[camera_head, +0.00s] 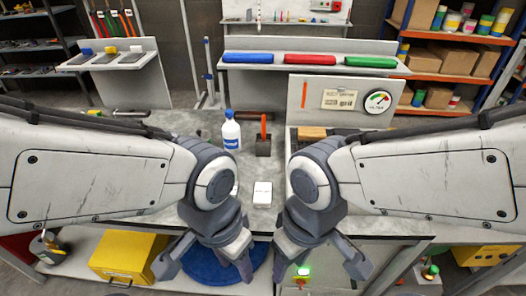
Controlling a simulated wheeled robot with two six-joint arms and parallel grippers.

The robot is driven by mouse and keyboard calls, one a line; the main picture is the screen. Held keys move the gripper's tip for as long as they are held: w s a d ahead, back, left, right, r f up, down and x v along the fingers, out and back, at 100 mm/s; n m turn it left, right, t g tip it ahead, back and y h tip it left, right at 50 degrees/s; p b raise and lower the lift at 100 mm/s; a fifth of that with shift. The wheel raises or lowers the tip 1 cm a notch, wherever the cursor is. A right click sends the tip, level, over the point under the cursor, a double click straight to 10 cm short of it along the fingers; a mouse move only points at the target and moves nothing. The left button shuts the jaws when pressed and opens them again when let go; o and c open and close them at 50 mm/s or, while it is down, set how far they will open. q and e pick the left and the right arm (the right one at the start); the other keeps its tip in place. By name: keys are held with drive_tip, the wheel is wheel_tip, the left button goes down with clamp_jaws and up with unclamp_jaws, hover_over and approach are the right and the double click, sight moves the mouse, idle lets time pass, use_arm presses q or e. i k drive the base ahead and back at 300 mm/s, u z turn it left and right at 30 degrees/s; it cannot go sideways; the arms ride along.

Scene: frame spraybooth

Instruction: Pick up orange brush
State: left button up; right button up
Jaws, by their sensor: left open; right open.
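What looks like the orange brush (263,132) is on the grey worktable, with an upright orange handle above a dark head. It is beyond both grippers, between the two arms, with a bottle close on its left. My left gripper (207,266) hangs near the table's front edge, fingers spread and empty. My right gripper (320,266) hangs likewise to its right, open and empty. Neither gripper touches the brush.
A white bottle (231,132) with a blue cap stands left of the brush. A small white box (262,194) lies nearer the front edge. A panel with a round gauge (377,101) stands behind at right. A yellow bin (128,254) is below the table at left.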

sight(264, 120)
drive_tip(key=k, duration=0.85)
drive_tip(key=u, duration=0.75)
drive_tip(key=i, duration=0.6)
drive_tip(key=u, duration=0.6)
drive_tip(key=i, duration=0.85)
drive_tip(key=z, duration=0.55)
drive_tip(key=i, duration=0.5)
drive_tip(key=z, duration=0.45)
